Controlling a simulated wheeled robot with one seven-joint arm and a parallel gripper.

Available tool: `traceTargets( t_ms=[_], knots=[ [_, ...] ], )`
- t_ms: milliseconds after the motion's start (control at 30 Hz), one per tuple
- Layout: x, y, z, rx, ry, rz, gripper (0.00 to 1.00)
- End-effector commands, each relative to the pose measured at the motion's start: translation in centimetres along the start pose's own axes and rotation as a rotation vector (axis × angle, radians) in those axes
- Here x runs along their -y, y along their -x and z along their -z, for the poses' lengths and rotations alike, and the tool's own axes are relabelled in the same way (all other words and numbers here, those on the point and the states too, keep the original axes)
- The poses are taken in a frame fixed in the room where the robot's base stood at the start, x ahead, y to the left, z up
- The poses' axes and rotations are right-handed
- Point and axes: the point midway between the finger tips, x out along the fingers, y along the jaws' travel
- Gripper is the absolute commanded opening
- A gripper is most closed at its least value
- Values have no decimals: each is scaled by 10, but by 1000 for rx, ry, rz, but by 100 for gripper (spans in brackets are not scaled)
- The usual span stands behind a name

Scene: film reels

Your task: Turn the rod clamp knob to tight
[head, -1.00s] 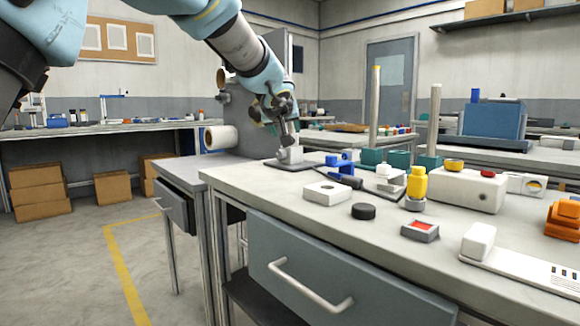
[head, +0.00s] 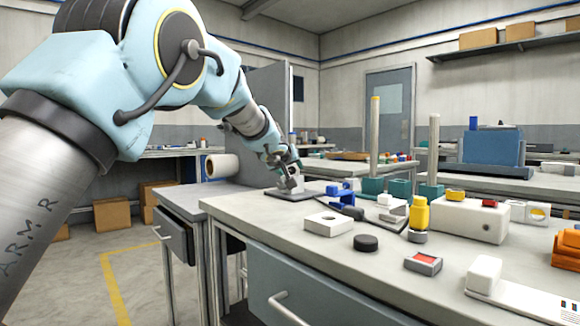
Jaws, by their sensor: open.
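My gripper (head: 288,168) is at the far left end of the near bench, open, small and partly merged with what is under it. Just below its fingers is a small grey-white block (head: 291,184) on a dark flat base plate (head: 284,195). Whether the fingers touch the block or stand around it I cannot tell. Two upright rods, one yellow-tipped (head: 375,140) and one pale (head: 434,145), rise beside teal blocks (head: 400,188). No clamp knob can be made out clearly; it may be hidden at my gripper.
The front left bench top is clear.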

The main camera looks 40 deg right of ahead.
Motion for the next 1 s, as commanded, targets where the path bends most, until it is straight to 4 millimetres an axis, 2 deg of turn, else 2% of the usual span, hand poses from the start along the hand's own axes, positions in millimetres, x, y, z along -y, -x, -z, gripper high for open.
traceTargets(
  t_ms=[133,400,900,1000],
  knots=[
    [0,-7,0,1,0,0,62],
    [0,-8,0,0,1,0,62],
    [0,-8,0,0,0,0,6],
    [0,-8,0,0,0,0,0]
  ],
)
